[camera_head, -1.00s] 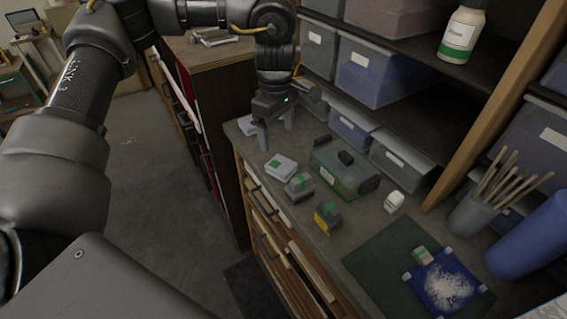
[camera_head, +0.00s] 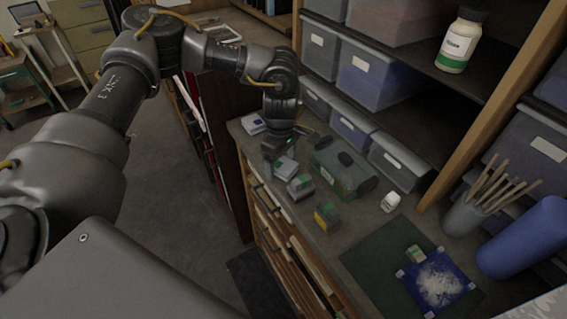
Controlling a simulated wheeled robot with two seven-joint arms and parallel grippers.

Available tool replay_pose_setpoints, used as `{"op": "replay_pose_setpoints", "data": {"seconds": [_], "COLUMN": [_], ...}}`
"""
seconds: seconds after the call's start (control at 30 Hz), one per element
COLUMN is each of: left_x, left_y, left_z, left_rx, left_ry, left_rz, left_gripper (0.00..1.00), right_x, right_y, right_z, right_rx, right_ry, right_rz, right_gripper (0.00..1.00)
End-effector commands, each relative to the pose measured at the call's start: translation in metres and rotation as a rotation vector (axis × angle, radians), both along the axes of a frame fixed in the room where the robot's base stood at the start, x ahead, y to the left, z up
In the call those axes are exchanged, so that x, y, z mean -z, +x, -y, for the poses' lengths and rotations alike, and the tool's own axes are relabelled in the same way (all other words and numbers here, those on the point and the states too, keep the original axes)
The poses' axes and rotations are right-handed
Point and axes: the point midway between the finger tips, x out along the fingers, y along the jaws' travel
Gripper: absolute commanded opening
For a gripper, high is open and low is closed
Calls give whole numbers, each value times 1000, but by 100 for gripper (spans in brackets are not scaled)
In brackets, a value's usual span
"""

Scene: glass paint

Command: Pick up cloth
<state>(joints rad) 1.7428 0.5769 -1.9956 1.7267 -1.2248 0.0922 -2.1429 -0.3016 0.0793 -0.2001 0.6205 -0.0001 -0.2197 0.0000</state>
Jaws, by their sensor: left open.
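No item is plainly a cloth; a flat pale block with a green mark (camera_head: 284,169) on the bench may be a small folded cloth. My left gripper (camera_head: 280,156) points down right at it, just behind and above it, and partly covers it. The gripper is open; I cannot tell whether its fingers touch the block. Another flat white and blue item (camera_head: 253,124) lies at the far left of the bench, behind the gripper. My right gripper is not in view.
A small white jar (camera_head: 390,202), a dark green mat (camera_head: 375,262) with a blue patterned square (camera_head: 438,284), and a brush pot (camera_head: 464,218) are rightward. Shelf bins (camera_head: 400,160) line the back.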

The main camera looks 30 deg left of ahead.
Motion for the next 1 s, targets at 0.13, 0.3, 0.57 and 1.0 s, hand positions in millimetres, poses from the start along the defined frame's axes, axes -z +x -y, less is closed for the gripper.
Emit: {"op": "replay_pose_setpoints", "data": {"seconds": [0.13,0.3,0.57,1.0], "left_x": [1,1,1,-8], "left_y": [0,0,0,1], "left_z": [0,0,0,1], "left_rx": [0,0,0,0], "left_ry": [0,0,-1,-3], "left_rz": [1,1,1,4], "left_gripper": [80,67,33,28], "right_x": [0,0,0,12], "right_y": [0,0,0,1], "right_z": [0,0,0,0], "right_rx": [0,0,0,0], "right_ry": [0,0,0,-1], "right_rz": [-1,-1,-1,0], "right_gripper": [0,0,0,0]}}
